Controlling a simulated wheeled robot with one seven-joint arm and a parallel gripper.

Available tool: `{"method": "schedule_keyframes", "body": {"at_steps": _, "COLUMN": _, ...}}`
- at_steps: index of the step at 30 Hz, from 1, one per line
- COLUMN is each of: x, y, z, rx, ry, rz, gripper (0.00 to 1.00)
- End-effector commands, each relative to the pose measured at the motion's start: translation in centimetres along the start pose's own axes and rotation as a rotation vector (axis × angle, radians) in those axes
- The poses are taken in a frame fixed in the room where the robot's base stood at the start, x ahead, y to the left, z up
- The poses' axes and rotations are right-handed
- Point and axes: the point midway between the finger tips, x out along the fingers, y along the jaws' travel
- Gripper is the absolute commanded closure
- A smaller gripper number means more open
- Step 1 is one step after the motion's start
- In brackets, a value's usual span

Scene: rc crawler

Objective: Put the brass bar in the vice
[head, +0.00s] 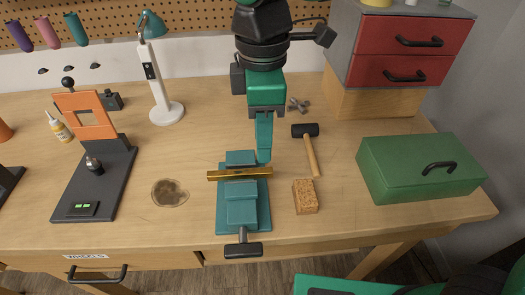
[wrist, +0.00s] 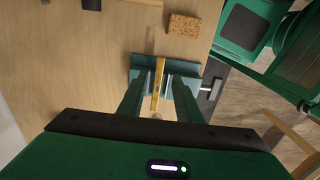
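The brass bar (head: 225,175) lies crosswise on the teal vice (head: 258,218), between its back and front jaws, with both ends sticking out at the sides. My gripper (head: 264,158) points down at the bar's right part, its tips just behind the bar in the head view. In the wrist view, the fingers of my gripper (wrist: 157,78) stand apart on either side of the bar (wrist: 159,70), with a visible gap on each side. The vice (wrist: 139,60) shows behind them. I cannot tell how tightly the jaws close on the bar.
A sponge (head: 305,197) and a black-headed hammer (head: 311,155) lie right of the vice. A green toolbox (head: 400,180) stands further right. A round stain (head: 170,193) and an orange press (head: 95,130) are left. The vice handle (head: 243,249) overhangs the bench's front edge.

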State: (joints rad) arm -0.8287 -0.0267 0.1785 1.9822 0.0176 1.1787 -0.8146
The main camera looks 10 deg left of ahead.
Motion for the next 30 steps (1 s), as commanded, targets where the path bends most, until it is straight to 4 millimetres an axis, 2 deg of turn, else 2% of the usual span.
{"method": "schedule_keyframes", "body": {"at_steps": 3, "x": -2.2, "y": 0.1, "z": 0.0, "rx": 0.001, "ry": 0.002, "rz": 0.003, "gripper": 0.69}}
{"method": "schedule_keyframes", "body": {"at_steps": 10, "x": -4.5, "y": 0.0, "z": 0.0, "rx": 0.000, "ry": 0.001, "rz": 0.001, "gripper": 0.69}}
{"method": "schedule_keyframes", "body": {"at_steps": 30, "x": -4.8, "y": 0.0, "z": 0.0, "rx": -0.001, "ry": 0.000, "rz": 0.000, "gripper": 0.69}}
